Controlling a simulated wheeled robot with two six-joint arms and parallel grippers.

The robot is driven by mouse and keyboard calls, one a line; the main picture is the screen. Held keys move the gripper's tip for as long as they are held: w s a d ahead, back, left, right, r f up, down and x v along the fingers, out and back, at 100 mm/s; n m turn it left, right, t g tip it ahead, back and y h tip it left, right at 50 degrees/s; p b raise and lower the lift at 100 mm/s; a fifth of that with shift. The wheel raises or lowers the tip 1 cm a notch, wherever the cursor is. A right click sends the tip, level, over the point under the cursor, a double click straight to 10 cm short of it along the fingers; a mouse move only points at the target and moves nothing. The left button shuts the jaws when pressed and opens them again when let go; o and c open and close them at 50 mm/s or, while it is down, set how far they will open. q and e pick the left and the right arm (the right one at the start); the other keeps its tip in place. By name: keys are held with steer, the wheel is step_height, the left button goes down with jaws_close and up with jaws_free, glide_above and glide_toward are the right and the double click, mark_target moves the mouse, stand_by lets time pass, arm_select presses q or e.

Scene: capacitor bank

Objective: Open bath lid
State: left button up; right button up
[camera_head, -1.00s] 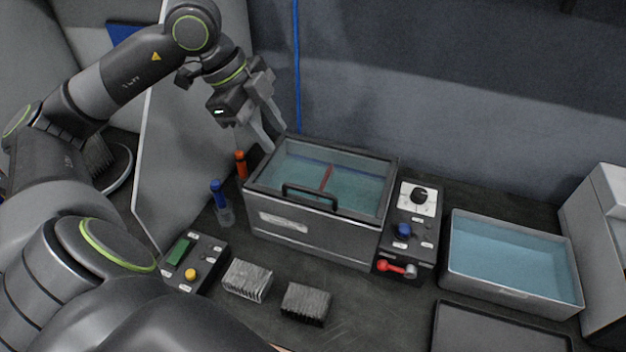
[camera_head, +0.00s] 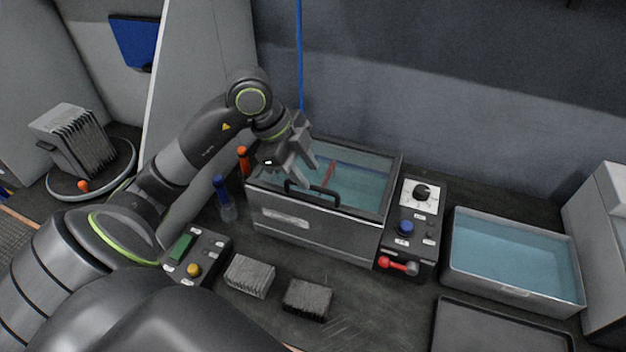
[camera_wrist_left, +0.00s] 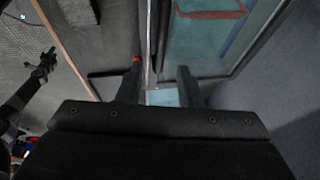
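The bath (camera_head: 300,232) is a grey metal tank with a framed glass lid (camera_head: 362,180) lying closed on top. A black bar handle (camera_head: 326,199) stands at the lid's front edge. Through the glass I see bluish liquid and a red strip. My left gripper (camera_head: 309,172) is open above the lid's left part, its fingers pointing down beside the handle; I cannot tell whether they touch it. In the left wrist view the two fingers (camera_wrist_left: 160,85) are apart, with the bath's edge between them. A dark shape at that view's left may be my right gripper (camera_wrist_left: 43,66), too small to read.
A control box (camera_head: 411,228) with a knob and a red lever adjoins the bath's right side. An open water tank (camera_head: 513,257) stands further right. Finned blocks (camera_head: 250,277) and a small panel (camera_head: 197,257) lie in front. Blue (camera_head: 222,190) and orange bottles stand at the left.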

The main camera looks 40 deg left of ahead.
mark_target(318, 188)
arm_select(q)
steer(key=shift+x, duration=2)
steer(key=shift+c, duration=0.2)
jaws_close()
